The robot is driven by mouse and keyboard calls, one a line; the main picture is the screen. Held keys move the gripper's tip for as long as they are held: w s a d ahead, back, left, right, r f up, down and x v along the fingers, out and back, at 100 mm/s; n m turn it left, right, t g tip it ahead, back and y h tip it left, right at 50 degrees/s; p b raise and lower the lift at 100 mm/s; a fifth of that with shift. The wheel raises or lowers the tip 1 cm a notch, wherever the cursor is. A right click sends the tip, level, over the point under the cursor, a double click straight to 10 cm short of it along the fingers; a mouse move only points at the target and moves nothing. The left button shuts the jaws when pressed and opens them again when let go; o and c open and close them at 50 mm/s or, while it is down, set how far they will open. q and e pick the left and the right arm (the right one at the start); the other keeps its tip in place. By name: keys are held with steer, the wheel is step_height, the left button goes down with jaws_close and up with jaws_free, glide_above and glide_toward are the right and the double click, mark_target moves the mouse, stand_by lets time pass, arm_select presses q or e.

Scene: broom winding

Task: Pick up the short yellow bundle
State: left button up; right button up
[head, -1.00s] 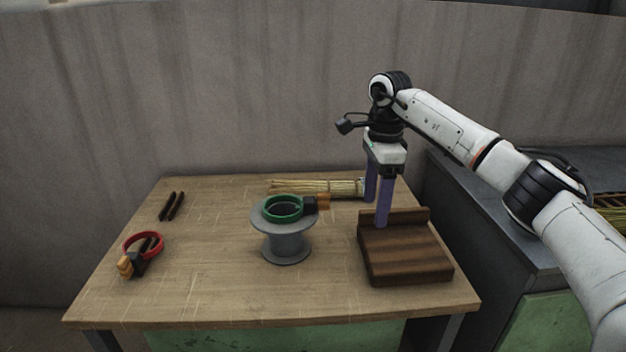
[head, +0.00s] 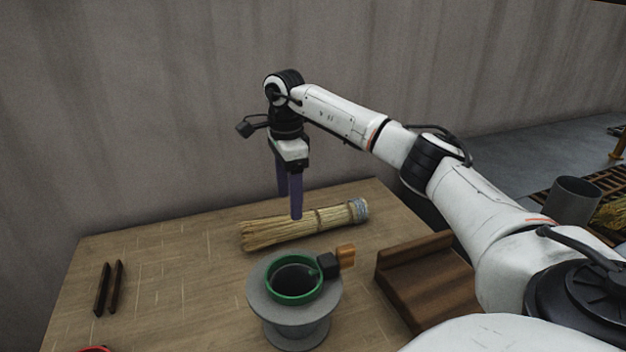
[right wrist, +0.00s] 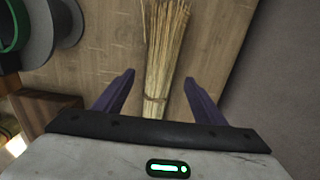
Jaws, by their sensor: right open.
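The short yellow bundle (head: 320,219) of straw lies on the wooden table behind the grey spool. Its bound end with a grey band points right and its loose straw end points left. My right gripper (head: 290,206) is over the bundle, pointing down, with purple fingers apart. In the right wrist view the bundle (right wrist: 164,50) runs between the two open fingers (right wrist: 158,88), which do not appear to touch it. Whether the fingertips reach the table cannot be told. My left gripper is not in view.
A grey spool (head: 296,333) carries a green ring tool (head: 270,290) with an orange-brown handle. A dark wooden block (head: 425,265) stands at the right. Two dark sticks (head: 108,288) lie at the left. A red ring (head: 95,349) barely shows at the bottom edge. A wall rises behind the table.

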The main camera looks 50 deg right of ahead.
mark_target(308, 223)
steer(key=f, duration=0.6)
steer(key=shift+d+f+b, duration=0.25)
steer(key=shift+f+b, duration=0.1)
steer(key=shift+r, duration=0.1)
steer(key=c, duration=1.2)
